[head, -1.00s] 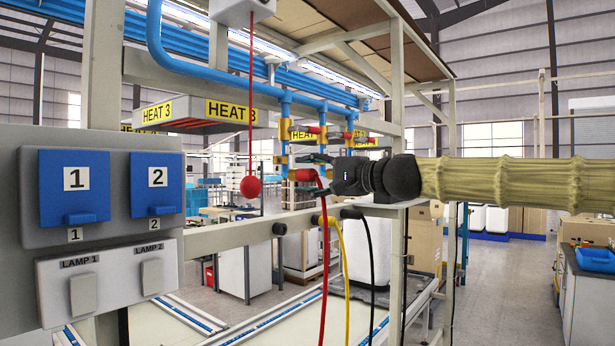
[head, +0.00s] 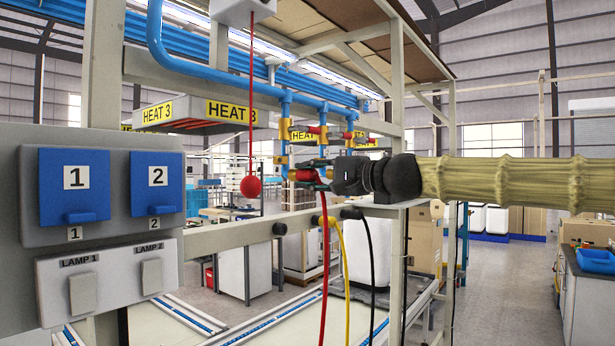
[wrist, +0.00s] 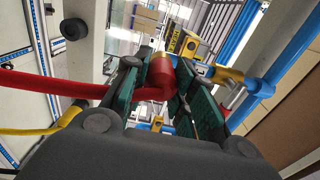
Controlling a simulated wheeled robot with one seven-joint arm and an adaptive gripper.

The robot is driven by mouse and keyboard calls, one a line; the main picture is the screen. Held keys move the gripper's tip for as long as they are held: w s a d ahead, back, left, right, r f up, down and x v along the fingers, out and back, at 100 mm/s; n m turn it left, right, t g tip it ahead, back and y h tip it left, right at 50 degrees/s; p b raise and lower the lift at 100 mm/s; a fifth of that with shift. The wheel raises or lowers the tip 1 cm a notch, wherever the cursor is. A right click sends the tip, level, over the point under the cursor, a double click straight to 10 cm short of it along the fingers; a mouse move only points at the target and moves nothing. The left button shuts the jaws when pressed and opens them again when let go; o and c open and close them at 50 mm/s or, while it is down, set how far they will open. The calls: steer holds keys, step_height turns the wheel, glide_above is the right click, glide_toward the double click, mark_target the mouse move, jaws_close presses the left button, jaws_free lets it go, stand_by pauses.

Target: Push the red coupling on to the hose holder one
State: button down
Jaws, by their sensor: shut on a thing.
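The red coupling (head: 305,175) is between the fingers of my gripper (head: 308,172), at the lower end of a blue drop pipe. In the wrist view the red coupling (wrist: 160,76) shows between the green-padded fingers (wrist: 158,90), its brass-coloured end close to a yellow and blue pipe fitting (wrist: 228,74). I cannot tell whether it is still joined to that fitting. The red hose (head: 324,270) hangs down from the coupling. On the pale rail below, the leftmost black hose holder (head: 279,229) is bare; no number shows on it.
A yellow hose (head: 344,270) and a black hose (head: 370,270) hang from the rail (head: 225,238) beside the red hose. Blue pipes with red-handled valves (head: 312,130) stand above. A red ball on a cord (head: 251,187) hangs left of my gripper. A switch panel (head: 105,190) fills the left.

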mark_target(317, 175)
steer(key=shift+d, duration=0.1)
steer(key=shift+s+d, duration=0.45)
steer(key=shift+d, duration=0.15)
steer(key=shift+s+d, duration=0.45)
steer(key=shift+d, duration=0.15)
steer(key=shift+d, duration=0.1)
steer(key=shift+s+d, duration=0.45)
steer(key=shift+d, duration=0.05)
steer(key=shift+s, duration=0.1)
steer(key=shift+s+d, duration=0.3)
steer(key=shift+d, duration=0.25)
